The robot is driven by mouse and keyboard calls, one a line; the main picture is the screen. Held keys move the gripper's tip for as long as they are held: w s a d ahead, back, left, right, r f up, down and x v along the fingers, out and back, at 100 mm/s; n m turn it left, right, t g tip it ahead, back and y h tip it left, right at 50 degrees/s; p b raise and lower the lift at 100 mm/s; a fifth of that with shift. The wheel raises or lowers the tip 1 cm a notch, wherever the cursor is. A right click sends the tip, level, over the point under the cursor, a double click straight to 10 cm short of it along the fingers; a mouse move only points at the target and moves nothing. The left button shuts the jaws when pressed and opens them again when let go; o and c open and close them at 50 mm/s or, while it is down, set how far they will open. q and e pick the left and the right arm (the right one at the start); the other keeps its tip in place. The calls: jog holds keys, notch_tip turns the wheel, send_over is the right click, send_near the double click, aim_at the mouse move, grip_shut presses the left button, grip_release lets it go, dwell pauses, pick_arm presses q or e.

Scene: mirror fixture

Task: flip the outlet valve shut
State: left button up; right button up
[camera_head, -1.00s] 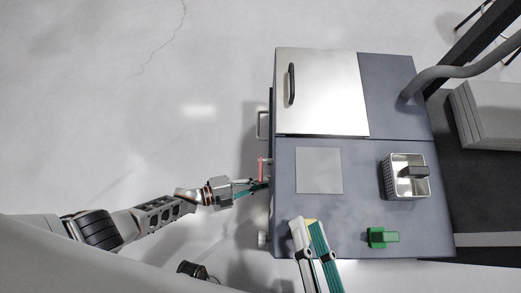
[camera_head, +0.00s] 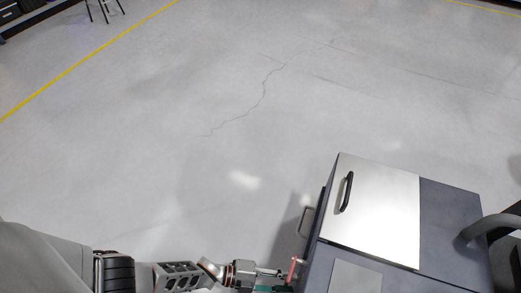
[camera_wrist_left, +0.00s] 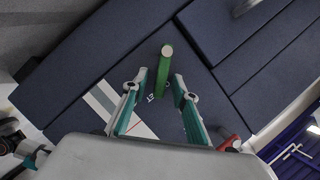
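In the left wrist view a green lever or bar (camera_wrist_left: 166,72) with a pale round end stands out from the dark panel. My left gripper (camera_wrist_left: 160,86) is open, its two teal fingers on either side of the bar. Gaps show between bar and fingers; I see no firm contact. A red part (camera_wrist_left: 230,143) shows beside the right finger. In the head view my left gripper (camera_head: 284,280) is at the cabinet's left side, beside a red upright lever (camera_head: 293,268). The green bar is hidden there. I cannot tell which lever is the outlet valve. My right gripper is out of view.
The dark cabinet (camera_head: 450,222) fills the lower right of the head view, with a pale door (camera_head: 376,210), a black handle (camera_head: 346,191) and a grey plate (camera_head: 356,277) on it. A grey pipe (camera_head: 490,227) is at the right. The floor to the left is clear.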

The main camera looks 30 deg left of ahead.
pick_arm(q)
jog(key=v, duration=1.2)
